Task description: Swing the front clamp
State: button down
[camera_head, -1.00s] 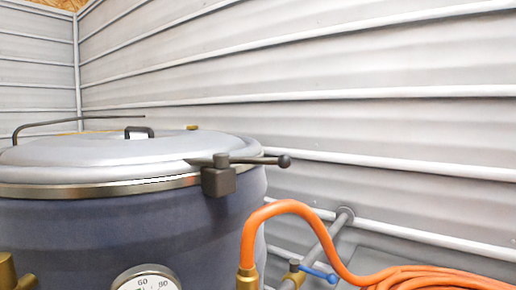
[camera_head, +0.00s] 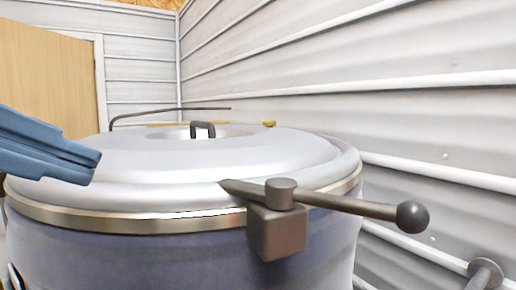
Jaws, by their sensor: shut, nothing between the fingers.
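The front clamp (camera_head: 277,232) is a dark grey block on the hopper's rim. Its lever ends in a round ball knob (camera_head: 411,217) that sticks out to the right, and its pointed tip lies over the edge of the lid (camera_head: 130,160). The hopper (camera_head: 140,255) is a blue-grey drum with a metal band under its pale lid. My gripper (camera_head: 92,168) comes in from the left edge, blue, with its fingers together and empty. It is over the lid's left part, well to the left of the clamp and apart from it.
A dark lid handle (camera_head: 203,130) stands on the lid, with a thin bent bar (camera_head: 170,111) behind it. Corrugated white walls (camera_head: 400,120) close off the right and back. A wooden door (camera_head: 45,85) is at the back left. A pipe end (camera_head: 485,272) shows at lower right.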

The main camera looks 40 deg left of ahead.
jog(key=p, duration=0.2)
send_near(220, 188)
notch_tip(220, 188, down, 3)
jog(key=shift+w+a+p, duration=0.2)
jog(key=shift+w+p, duration=0.15)
jog(key=shift+w, duration=1.05)
jog(key=shift+w+a+p, duration=0.15)
jog(key=shift+w+p, duration=0.2)
jog(key=shift+w, duration=1)
